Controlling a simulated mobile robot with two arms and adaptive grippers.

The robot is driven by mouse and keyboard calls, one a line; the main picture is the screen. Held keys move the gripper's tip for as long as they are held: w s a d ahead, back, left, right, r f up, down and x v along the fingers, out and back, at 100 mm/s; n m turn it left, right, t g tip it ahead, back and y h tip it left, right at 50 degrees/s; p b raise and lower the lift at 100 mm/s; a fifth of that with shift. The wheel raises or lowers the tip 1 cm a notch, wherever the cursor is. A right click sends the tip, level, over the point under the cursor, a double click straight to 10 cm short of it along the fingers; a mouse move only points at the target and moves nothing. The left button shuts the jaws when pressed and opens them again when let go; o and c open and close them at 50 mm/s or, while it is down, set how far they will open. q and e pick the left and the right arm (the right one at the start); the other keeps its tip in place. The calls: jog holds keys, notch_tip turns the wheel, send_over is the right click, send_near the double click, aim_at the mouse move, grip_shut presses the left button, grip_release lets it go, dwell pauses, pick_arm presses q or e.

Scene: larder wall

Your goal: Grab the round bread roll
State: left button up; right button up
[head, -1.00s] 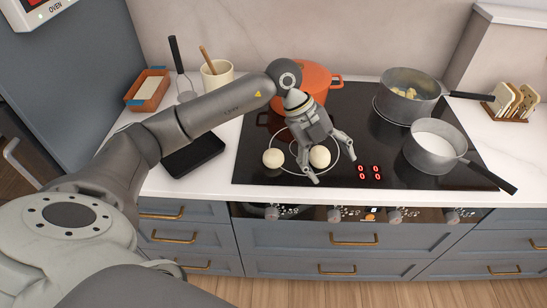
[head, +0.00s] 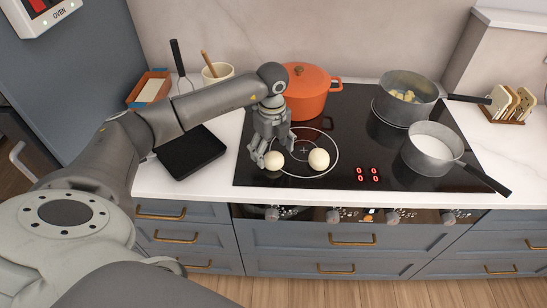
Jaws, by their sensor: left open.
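Two pale round rolls lie on the black cooktop (head: 345,125). The left roll (head: 274,160) is at my left gripper, and the right roll (head: 319,159) lies a little to the right, clear of it. My left gripper (head: 273,155) points down with its fingers spread around and behind the left roll. It is open, and I cannot tell whether a finger touches the roll. My right gripper is not in view.
An orange pot (head: 308,95) stands behind the gripper. A pot with pale yellow pieces (head: 404,92) and a saucepan of white contents (head: 432,150) stand at the right. A black tray (head: 190,152) lies left of the cooktop.

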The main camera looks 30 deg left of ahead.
aim_at(274, 154)
pick_arm(q)
jog(key=shift+w+d+f+p, duration=0.15)
jog(key=shift+f+p, duration=0.25)
jog(key=shift+f, duration=1.4)
jog(key=shift+r, duration=0.1)
jog(key=c, duration=1.1)
